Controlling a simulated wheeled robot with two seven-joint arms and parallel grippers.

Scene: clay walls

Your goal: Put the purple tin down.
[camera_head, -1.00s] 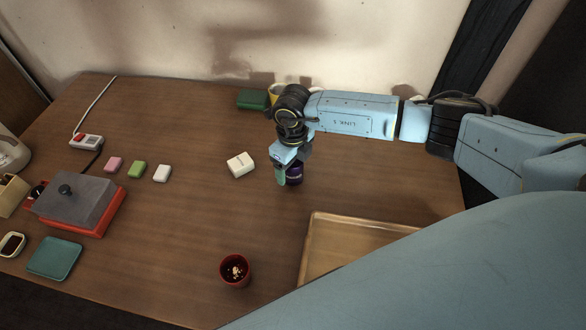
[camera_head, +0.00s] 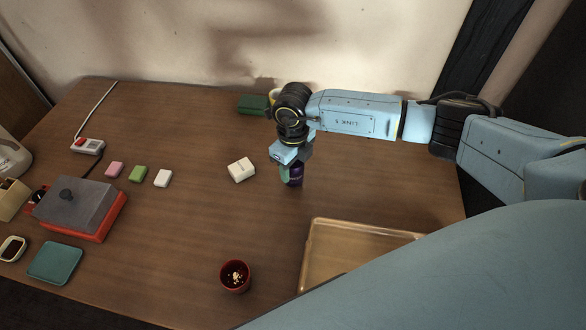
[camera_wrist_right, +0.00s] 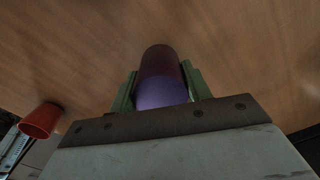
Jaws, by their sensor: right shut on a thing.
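The purple tin (camera_head: 296,176) is a small dark purple cylinder near the middle of the wooden table (camera_head: 200,220). My right gripper (camera_head: 290,173) reaches down over it and is shut on it. In the right wrist view the tin (camera_wrist_right: 162,82) sits between the two green fingers of the gripper (camera_wrist_right: 160,88), with bare wood behind it. The tin looks upright, at or very close to the table top; I cannot tell whether its base touches. My left gripper is not in view.
A white box (camera_head: 241,170) stands just left of the tin. A red cup (camera_head: 235,276) and a tan tray (camera_head: 350,246) are nearer the front. A green box (camera_head: 252,104) and a yellow item (camera_head: 274,95) stand behind. The table right of the tin is clear.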

